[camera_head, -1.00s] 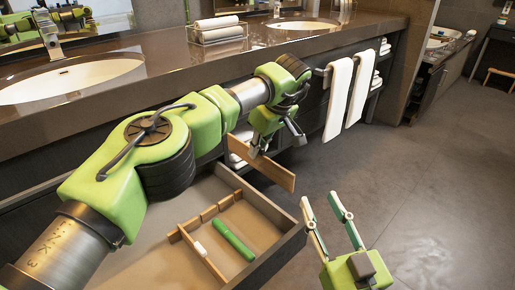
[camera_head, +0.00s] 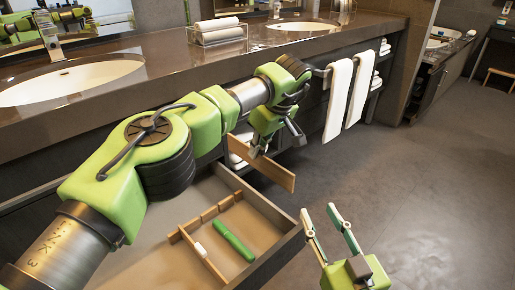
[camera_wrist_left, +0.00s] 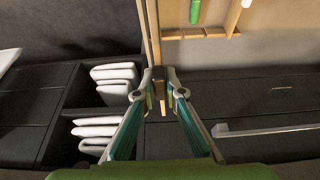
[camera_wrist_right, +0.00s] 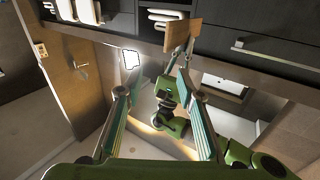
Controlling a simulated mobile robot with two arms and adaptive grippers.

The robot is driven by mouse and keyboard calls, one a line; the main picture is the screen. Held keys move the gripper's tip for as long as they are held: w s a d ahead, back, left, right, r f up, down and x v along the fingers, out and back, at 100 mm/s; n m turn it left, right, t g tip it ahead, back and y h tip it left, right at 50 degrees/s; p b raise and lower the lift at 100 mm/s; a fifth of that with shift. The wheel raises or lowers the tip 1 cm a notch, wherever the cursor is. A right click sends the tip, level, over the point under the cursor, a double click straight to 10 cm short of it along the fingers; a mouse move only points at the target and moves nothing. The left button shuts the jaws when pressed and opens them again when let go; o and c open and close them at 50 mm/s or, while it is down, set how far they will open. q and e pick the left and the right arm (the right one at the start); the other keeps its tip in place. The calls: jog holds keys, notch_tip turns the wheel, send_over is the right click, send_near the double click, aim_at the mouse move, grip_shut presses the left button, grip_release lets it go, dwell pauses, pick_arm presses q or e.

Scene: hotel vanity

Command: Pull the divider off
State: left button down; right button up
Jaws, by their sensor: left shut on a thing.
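A flat wooden divider board (camera_head: 262,163) hangs at the far side of the open drawer (camera_head: 265,207). My left gripper (camera_head: 261,150) is shut on one end of it, and the board appears raised and clear of the drawer's inner dividers. In the left wrist view the board (camera_wrist_left: 152,28) shows edge-on between the fingertips (camera_wrist_left: 160,78). It also shows in the right wrist view (camera_wrist_right: 180,47). Wooden dividers (camera_head: 200,253) stay in the drawer. My right gripper (camera_head: 321,212) is open and empty, right of the drawer. Its spread fingers also show in the right wrist view (camera_wrist_right: 157,75).
A green stick-like item (camera_head: 233,240) and a small white item (camera_head: 200,249) lie in the drawer. The vanity counter (camera_head: 190,70) runs behind, with white towels (camera_head: 338,98) hanging to the right. The floor (camera_head: 420,190) at right is clear.

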pick_arm(q)
jog(key=shift+r+p, duration=0.35)
jog(key=shift+p, duration=0.05)
jog(key=shift+r, duration=0.2)
jog(key=shift+r+p, duration=0.2)
jog(key=shift+p, duration=0.25)
pick_arm(e)
notch_tip(320, 180, down, 9)
jog(key=s+d+g+h, duration=0.1)
jog(key=s+d+g, duration=0.1)
jog(key=s+g, duration=0.1)
jog(key=shift+f+g, duration=0.15)
jog(key=shift+g, duration=0.75)
dwell(0.4)
